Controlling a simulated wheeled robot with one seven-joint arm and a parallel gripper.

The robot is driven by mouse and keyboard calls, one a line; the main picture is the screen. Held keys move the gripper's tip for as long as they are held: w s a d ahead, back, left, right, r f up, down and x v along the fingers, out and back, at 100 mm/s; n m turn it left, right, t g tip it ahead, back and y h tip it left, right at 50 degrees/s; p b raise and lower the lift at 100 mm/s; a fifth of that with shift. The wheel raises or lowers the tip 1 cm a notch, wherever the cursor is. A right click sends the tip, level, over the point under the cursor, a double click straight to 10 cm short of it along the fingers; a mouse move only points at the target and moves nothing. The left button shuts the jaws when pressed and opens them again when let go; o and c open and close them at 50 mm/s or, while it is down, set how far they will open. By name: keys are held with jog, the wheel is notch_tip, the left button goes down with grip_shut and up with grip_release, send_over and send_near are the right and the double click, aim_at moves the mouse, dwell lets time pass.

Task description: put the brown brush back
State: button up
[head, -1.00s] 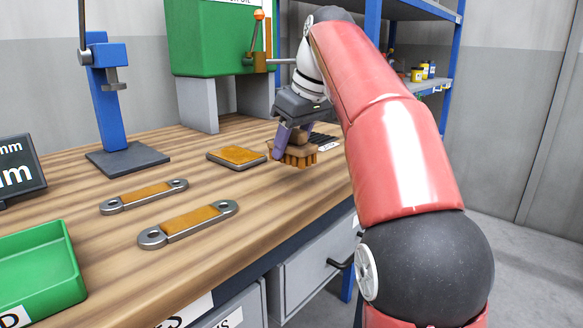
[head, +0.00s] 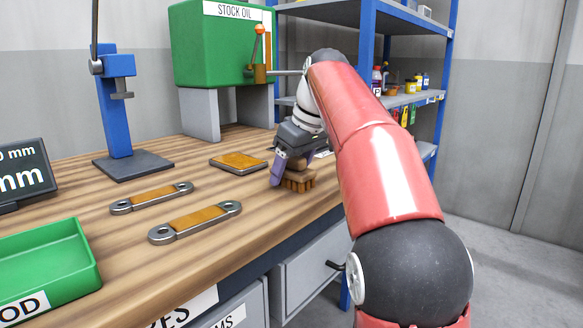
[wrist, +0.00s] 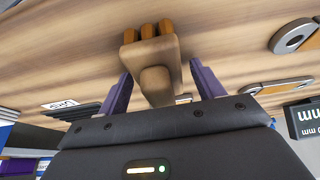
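The brown brush (head: 298,181), with a tan wooden block and orange-brown bristles, appears to stand bristles down on the wooden bench near its front edge. In the wrist view the brush (wrist: 150,58) shows its rounded handle between my two purple fingers. My gripper (wrist: 162,88) is open, with a visible gap on each side of the handle. In the head view my gripper (head: 292,168) is right over the brush and hides part of its top.
A flat orange-topped plate (head: 238,162) lies left of the brush. Two metal links (head: 196,220) lie nearer. A green tray (head: 48,262), blue stand (head: 117,110) and green oil tank (head: 222,50) stand on the bench (head: 120,240). A white label (wrist: 62,105) lies beside the brush.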

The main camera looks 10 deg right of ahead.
aim_at(302, 158)
jog(key=shift+f+b, duration=0.1)
jog(key=shift+b, duration=0.2)
jog(key=v, duration=0.1)
jog(key=p+v, duration=0.1)
jog(key=v, duration=0.1)
jog(key=p+v, duration=0.1)
jog(key=shift+w+r, duration=0.3)
jog(key=shift+r, duration=0.2)
jog(key=shift+d+r, duration=0.1)
jog(key=shift+r, duration=0.1)
jog(key=shift+v, duration=1.4)
jog(key=shift+s, duration=0.15)
